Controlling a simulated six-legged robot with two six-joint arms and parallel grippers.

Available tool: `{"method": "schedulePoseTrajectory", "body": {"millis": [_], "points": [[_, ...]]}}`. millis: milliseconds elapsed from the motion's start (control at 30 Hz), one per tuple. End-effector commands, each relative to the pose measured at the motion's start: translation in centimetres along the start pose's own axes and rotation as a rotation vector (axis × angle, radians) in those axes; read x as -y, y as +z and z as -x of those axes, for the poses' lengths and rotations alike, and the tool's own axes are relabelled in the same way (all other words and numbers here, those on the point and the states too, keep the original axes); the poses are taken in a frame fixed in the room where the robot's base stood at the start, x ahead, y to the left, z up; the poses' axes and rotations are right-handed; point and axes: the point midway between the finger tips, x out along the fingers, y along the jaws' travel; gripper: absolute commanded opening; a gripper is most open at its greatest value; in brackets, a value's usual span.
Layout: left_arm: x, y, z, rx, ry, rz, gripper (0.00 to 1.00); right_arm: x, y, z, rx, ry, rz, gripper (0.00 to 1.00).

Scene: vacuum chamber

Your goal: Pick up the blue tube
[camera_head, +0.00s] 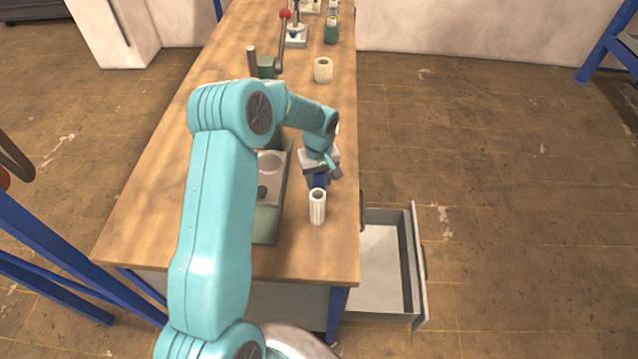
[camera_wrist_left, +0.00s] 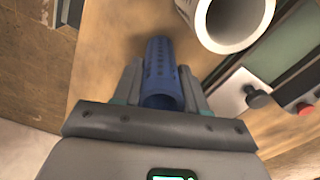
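The blue tube (camera_wrist_left: 162,70) lies between the two grey fingers of my left gripper (camera_wrist_left: 162,82) in the wrist view, with a finger close along each side. I cannot tell whether the fingers press on it. In the head view the tube (camera_head: 319,181) shows as a small dark blue piece at my left gripper (camera_head: 323,172), low over the right side of the workbench. The tube's near end is partly hidden by the gripper body. My right gripper is not in view.
A white hollow cylinder (camera_head: 317,206) stands just in front of the tube, near the bench's (camera_head: 150,225) right edge. A green-based press (camera_head: 265,225) is to the left. An open drawer (camera_head: 385,265) juts out at right. A beige cup (camera_head: 323,70) stands farther back.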

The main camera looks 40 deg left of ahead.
Motion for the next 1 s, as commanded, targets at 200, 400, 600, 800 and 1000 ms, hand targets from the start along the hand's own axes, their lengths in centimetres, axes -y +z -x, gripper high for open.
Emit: {"method": "schedulePoseTrajectory", "body": {"millis": [200, 400, 600, 800, 1000], "points": [[0.0, 0.0, 0.0, 0.001, -0.001, -0.001, 0.12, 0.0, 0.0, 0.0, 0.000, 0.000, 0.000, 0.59], [0.0, 0.0, 0.3, -0.001, 0.000, 0.000, 0.12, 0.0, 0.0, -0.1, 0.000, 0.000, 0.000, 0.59], [-0.1, -0.1, 2.6, -0.004, 0.003, 0.000, 0.12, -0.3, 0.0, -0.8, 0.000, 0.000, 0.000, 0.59], [-0.1, -0.1, 8.1, -0.007, 0.006, 0.001, 0.12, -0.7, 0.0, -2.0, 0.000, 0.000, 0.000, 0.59], [-0.1, 0.0, 14.3, -0.004, 0.005, 0.000, 0.12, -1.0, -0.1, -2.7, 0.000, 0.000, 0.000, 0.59]]}}
